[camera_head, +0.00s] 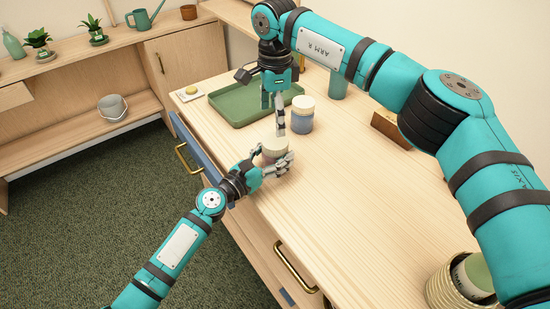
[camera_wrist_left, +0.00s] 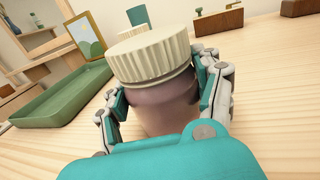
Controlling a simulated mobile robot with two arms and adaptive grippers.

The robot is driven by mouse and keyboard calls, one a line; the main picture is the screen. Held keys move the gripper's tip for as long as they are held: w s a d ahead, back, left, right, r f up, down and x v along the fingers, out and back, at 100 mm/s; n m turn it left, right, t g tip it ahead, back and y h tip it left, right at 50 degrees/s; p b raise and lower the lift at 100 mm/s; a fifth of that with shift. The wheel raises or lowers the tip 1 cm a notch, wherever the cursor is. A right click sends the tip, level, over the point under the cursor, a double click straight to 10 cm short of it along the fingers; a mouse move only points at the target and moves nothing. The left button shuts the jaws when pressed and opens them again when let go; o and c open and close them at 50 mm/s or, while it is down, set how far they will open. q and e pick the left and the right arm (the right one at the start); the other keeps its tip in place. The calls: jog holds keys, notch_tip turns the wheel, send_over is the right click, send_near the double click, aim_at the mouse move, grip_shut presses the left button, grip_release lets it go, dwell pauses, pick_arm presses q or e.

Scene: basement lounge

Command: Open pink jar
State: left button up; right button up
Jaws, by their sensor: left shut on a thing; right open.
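The pink jar (camera_wrist_left: 160,108) has a dusky pink body and a ribbed cream lid (camera_wrist_left: 150,55), which sits on it. It stands upright at the front edge of the wooden counter, and in the head view its lid (camera_head: 274,146) shows above my fingers. My left gripper (camera_head: 278,164) is shut around the jar's body from the front; its fingers show on both sides in the left wrist view (camera_wrist_left: 165,100). My right gripper (camera_head: 273,120) is open, pointing down just above the lid. I cannot tell whether a fingertip touches it.
A blue jar with a cream lid (camera_head: 301,115) stands close behind, right of my right gripper. A green tray (camera_head: 227,117) lies behind. A teal cup (camera_head: 338,85) and wooden holder (camera_head: 388,128) stand farther right.

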aim_at(275, 141)
pick_arm(q)
grip_shut()
pick_arm(e)
jog(key=m, duration=3.1)
jog(key=shift+f, duration=4)
jog(key=shift+c, duration=0.4)
